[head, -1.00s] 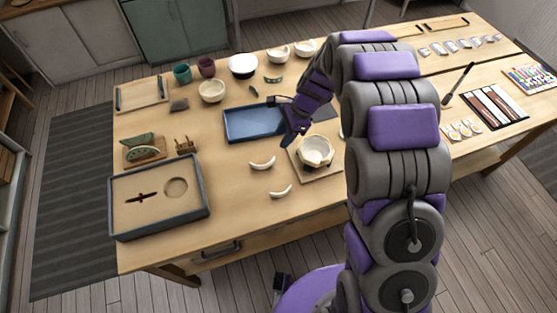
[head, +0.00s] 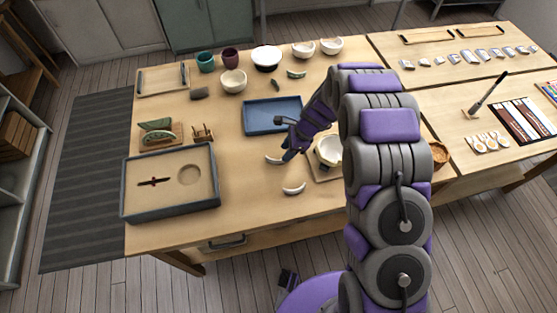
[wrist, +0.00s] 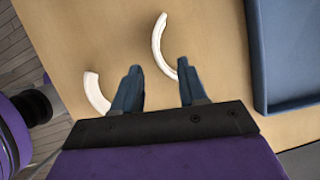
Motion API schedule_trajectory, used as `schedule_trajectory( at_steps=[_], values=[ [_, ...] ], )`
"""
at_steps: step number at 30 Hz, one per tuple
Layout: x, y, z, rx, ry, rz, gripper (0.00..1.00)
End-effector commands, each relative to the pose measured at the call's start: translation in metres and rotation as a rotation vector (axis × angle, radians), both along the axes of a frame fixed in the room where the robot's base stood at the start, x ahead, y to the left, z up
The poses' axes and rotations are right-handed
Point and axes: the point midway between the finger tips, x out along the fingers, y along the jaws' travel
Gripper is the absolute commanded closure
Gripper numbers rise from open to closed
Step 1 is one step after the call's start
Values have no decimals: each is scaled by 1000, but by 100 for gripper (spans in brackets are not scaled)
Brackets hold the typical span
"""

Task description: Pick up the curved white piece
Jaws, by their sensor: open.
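Two curved white pieces lie on the bare wood of the table. One curved white piece (head: 274,160) is farther back, close beside my gripper (head: 288,153). The other curved white piece (head: 294,189) lies nearer the table's front edge. In the wrist view, one white piece (wrist: 158,46) lies ahead of the fingers, its lower end by the right fingertip. The other white piece (wrist: 96,92) lies left of the left finger. My gripper (wrist: 157,72) is open, with nothing between its fingers. I cannot tell its exact height above the table.
A blue tray (head: 273,116) lies behind my gripper and shows at the right of the wrist view (wrist: 262,60). A white bowl (head: 329,150) on a board stands to the right. A grey-rimmed tray (head: 127,188) stands at the left.

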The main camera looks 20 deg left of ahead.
Motion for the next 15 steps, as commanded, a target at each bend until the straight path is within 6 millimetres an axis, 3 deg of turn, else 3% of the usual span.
schedule_trajectory(
  at_steps=[5, 15],
  values=[
    [-2, 3, -7, 0, 0, 0, 58],
    [-11, 22, -48, -1, 3, 0, 58]
  ],
)
